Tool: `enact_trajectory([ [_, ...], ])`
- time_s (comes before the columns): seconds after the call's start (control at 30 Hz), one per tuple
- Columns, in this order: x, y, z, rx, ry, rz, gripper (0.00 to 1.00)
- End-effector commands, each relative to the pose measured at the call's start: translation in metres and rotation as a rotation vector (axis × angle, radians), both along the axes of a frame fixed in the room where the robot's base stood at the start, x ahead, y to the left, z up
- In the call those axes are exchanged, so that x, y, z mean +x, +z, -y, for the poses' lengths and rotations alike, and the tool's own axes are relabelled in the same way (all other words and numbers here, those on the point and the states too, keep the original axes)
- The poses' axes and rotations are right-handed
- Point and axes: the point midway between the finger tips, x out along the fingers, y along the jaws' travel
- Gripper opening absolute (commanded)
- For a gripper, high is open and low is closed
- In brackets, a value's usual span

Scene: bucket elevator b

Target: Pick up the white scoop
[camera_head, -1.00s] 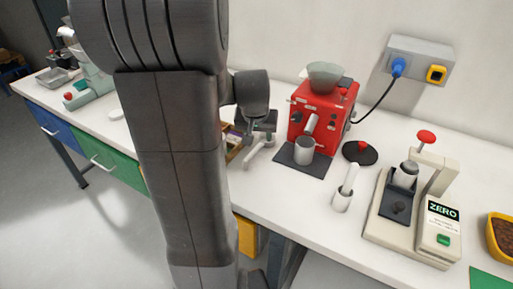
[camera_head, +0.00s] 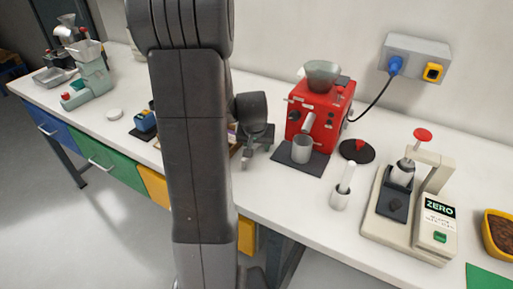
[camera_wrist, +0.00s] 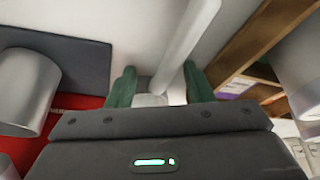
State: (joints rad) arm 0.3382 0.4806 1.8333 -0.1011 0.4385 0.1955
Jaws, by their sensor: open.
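The white scoop (camera_wrist: 187,45) shows in the wrist view as a long pale handle with a small whitish block at its lower end. It passes between the two green fingers of my gripper (camera_wrist: 160,78). The fingers are apart, one on each side of its lower end; I cannot tell whether either touches it. In the head view my arm and gripper hide most of this spot, left of the dark mat; only a small pale part (camera_head: 246,162) shows.
The dark mat (camera_head: 286,164) with a metal cup (camera_head: 302,149) and the red coffee machine (camera_head: 312,122) stand close on the right. A wooden organiser (camera_wrist: 252,38) stands close on the other side. A small cup with an upright white handle (camera_head: 341,198) stands further right.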

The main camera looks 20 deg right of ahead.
Motion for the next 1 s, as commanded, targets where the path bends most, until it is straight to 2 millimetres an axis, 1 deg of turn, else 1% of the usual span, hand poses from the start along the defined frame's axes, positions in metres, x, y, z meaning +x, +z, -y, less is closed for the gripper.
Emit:
enact_trajectory([
  [0.07,0.000,0.000,0.000,0.000,0.000,0.000,0.47],
  [0.2,0.000,0.000,0.000,0.000,0.000,0.000,0.20],
  [0.27,0.000,0.000,0.000,0.000,0.000,0.000,0.08],
  [0.3,0.000,0.000,0.000,0.000,0.000,0.000,0.00],
  [0.67,0.000,0.003,0.000,0.000,0.000,0.001,0.00],
  [0.77,0.001,0.014,0.000,-0.002,0.001,0.003,0.00],
  [0.87,0.001,0.031,0.000,-0.002,0.001,0.005,0.00],
  [1.0,0.001,0.061,0.000,-0.002,0.000,0.006,0.00],
])
